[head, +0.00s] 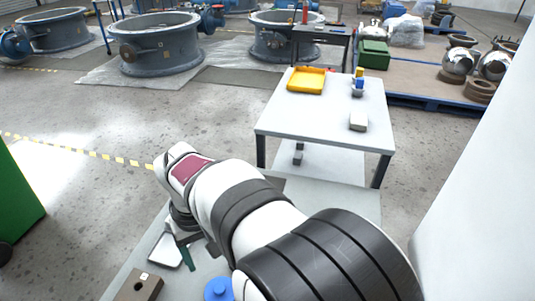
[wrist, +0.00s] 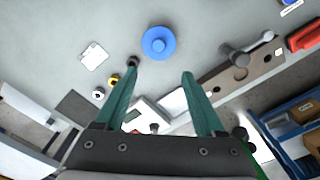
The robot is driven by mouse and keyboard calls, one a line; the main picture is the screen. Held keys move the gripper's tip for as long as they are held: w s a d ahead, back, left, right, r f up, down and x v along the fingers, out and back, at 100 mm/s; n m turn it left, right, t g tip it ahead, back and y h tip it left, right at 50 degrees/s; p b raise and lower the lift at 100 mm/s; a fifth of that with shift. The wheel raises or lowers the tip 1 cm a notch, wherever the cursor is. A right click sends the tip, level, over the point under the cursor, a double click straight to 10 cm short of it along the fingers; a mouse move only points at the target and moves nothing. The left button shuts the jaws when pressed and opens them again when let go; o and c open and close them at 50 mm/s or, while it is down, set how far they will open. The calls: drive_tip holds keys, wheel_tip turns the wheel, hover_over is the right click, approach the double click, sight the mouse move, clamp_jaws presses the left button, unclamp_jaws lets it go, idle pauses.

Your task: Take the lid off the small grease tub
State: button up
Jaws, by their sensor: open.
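A round blue lid with a raised knob (wrist: 158,43) shows from above in the wrist view, lying beyond my fingertips near the top centre. Whatever of the grease tub is under it is hidden from above. The same blue round thing shows at the bottom edge of the head view (head: 218,289), partly cut off. My gripper (wrist: 160,69) has two green fingers spread wide apart, with nothing between the tips. The lid is clear of both fingers. In the head view my arm hides most of the gripper; a green finger (head: 186,257) shows over the bench.
The grey bench top (wrist: 200,25) is bare around the lid. A white side table (head: 325,112) holds a yellow tray (head: 306,89).

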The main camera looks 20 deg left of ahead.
sight(219, 288)
drive_tip(key=f, duration=1.4)
drive_tip(key=shift+d+f, duration=0.25)
drive_tip(key=shift+f, duration=0.05)
clamp_jaws()
